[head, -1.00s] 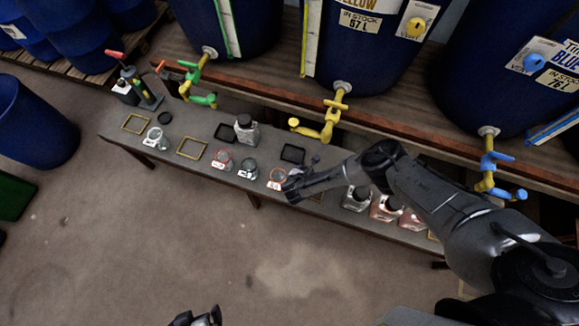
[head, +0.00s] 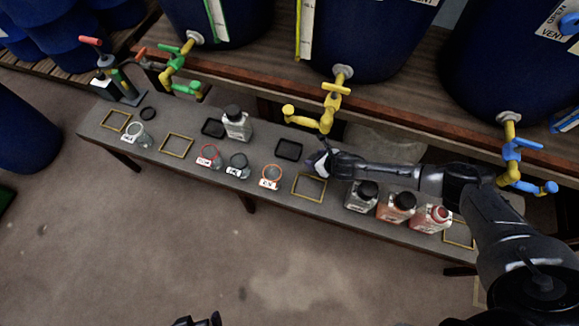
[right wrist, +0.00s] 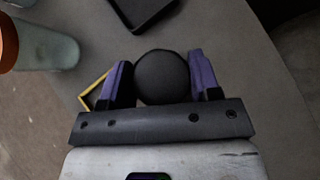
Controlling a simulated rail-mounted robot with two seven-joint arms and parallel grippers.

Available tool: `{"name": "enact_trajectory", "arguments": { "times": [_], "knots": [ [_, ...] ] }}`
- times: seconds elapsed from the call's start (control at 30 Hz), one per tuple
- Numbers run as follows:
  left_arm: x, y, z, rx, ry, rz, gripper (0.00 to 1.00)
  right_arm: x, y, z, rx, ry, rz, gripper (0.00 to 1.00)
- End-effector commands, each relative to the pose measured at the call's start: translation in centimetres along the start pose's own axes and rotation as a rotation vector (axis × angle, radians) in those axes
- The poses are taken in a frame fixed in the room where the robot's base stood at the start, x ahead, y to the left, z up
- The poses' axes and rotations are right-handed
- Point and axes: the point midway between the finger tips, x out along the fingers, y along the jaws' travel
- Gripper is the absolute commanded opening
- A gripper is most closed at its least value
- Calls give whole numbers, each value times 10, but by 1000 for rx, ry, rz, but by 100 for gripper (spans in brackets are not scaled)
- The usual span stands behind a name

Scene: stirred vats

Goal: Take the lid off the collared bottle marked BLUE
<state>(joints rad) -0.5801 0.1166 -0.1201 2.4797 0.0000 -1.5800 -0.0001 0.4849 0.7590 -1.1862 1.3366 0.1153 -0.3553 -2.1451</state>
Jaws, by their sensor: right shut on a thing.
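My right gripper (head: 318,160) is over the bench by the black square tray (head: 289,150). In the right wrist view its purple-padded fingers (right wrist: 162,82) are shut on a round black lid (right wrist: 162,77). Three squat bottles stand to its right: two with black lids (head: 367,189) (head: 404,201), and a third bottle (head: 431,218) with a reddish top and no black lid visible. I cannot read BLUE on any bottle. My left gripper (head: 200,321) barely shows at the bottom edge; its jaws are unclear.
Yellow frames (head: 309,187) (head: 176,145) lie empty. A yellow tap (head: 325,115) and a blue tap (head: 513,165) overhang the back edge.

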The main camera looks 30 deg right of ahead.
Motion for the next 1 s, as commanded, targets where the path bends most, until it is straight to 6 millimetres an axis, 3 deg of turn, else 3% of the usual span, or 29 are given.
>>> {"name": "enact_trajectory", "arguments": {
  "times": [0.03, 0.1, 0.53, 1.0],
  "knots": [
    [13, 0, 4, 2, -1, -2, 100, 7, -5, -1, -43, -4, 35, 29],
    [19, -1, 7, 4, -2, -3, 100, 8, -7, 0, -87, -4, 80, 29],
    [32, -1, 11, 8, -1, -6, 100, 11, -9, -1, -193, 1, 190, 29],
    [45, 2, 14, -3, 1, 2, 100, 31, -9, -22, -197, 2, 195, 29]
  ]
}}
